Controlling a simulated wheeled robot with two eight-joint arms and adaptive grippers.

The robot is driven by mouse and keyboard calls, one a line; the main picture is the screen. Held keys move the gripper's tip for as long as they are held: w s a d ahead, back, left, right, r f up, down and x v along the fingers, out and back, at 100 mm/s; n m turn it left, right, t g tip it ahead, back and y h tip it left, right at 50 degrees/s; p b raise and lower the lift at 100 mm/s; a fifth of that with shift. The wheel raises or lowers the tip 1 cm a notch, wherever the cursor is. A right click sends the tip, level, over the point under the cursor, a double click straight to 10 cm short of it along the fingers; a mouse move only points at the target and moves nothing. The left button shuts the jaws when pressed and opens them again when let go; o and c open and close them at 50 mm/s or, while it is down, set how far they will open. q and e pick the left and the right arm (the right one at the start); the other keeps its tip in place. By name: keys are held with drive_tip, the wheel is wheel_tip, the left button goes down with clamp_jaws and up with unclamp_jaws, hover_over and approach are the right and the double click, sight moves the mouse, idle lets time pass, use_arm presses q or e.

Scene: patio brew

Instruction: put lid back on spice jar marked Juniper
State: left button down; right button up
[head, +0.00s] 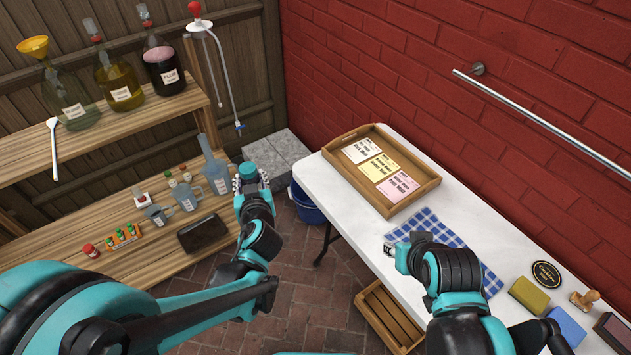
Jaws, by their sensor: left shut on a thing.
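My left gripper (250,180) is at the right end of this shelf, just right of a blue-grey bottle (215,170). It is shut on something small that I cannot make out. My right gripper (389,248) is over the left edge of the white table; its jaw state is unclear.
The lower shelf also holds mugs (187,201) and a dark tray (203,232). Large flasks (118,83) stand above. A wooden tray of cards (425,184), a checked cloth (440,235) and sponges (529,295) are on the white table (480,222). A blue bucket (306,206) stands between.

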drive_tip(key=o, duration=0.3)
use_arm(q)
drive_tip(key=shift+w+d, duration=0.2)
drive_tip(key=shift+d, duration=0.1)
use_arm(e)
drive_tip(key=o, duration=0.3)
use_arm(q)
drive_tip(key=w+d+f+m+h, duration=0.1)
drive_tip(key=w+d, duration=0.3)
drive_tip(key=d, duration=0.4)
drive_tip(key=w+d+f+m+h+b, duration=0.1)
drive_tip(key=w+d+f+m+h, duration=0.1)
drive_tip(key=d, duration=0.6)
drive_tip(key=w+d+f+m+h, duration=0.2)
drive_tip(key=w+d, duration=0.4)
drive_tip(key=d, duration=0.3)
wheel_tip(320, 180, down, 2)
drive_tip(key=shift+f+h, duration=0.1)
drive_tip(key=shift+h, duration=0.5)
use_arm(e)
drive_tip(key=shift+o, duration=0.2)
drive_tip(key=shift+f, duration=0.75)
